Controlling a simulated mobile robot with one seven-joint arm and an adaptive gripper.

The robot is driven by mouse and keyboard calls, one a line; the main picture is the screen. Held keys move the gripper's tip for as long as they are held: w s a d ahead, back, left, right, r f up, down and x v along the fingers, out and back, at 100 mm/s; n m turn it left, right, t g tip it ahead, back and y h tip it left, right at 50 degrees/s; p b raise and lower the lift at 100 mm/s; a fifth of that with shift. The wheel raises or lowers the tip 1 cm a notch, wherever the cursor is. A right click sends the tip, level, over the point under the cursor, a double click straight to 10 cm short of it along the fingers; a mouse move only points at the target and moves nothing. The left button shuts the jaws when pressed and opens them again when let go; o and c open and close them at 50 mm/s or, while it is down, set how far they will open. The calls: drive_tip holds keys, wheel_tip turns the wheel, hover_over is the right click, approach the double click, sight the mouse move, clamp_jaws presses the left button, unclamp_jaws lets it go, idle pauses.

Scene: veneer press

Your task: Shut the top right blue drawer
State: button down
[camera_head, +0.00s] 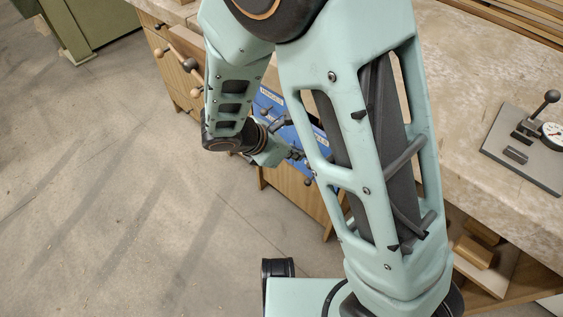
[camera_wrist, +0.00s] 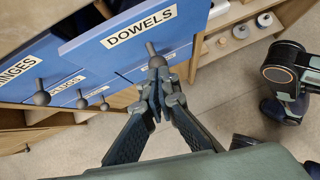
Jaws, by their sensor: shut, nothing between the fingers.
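The top right blue drawer, labelled DOWELS (camera_wrist: 125,42), stands out past the blue fronts around it in the wrist view. Its grey ball knob (camera_wrist: 151,48) is at its lower middle. My gripper (camera_wrist: 157,66) is shut and empty, its fingertips just below the knob and close to the drawer front. I cannot tell whether they touch it. In the head view my gripper (camera_head: 297,154) is in front of the blue drawers (camera_head: 320,160), which are partly hidden by my arm.
To the left is a blue drawer labelled HINGES, partly cut off, with a knob (camera_wrist: 41,97). Below is a PLUGS drawer (camera_wrist: 66,90). Open shelves (camera_wrist: 240,32) hold rolls on the right. A stone-topped bench (camera_head: 480,60) carries a dial gauge stand (camera_head: 525,145). The floor (camera_head: 110,170) at left is clear.

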drive_tip(key=shift+w+d, duration=1.15)
drive_tip(key=shift+w, duration=0.25)
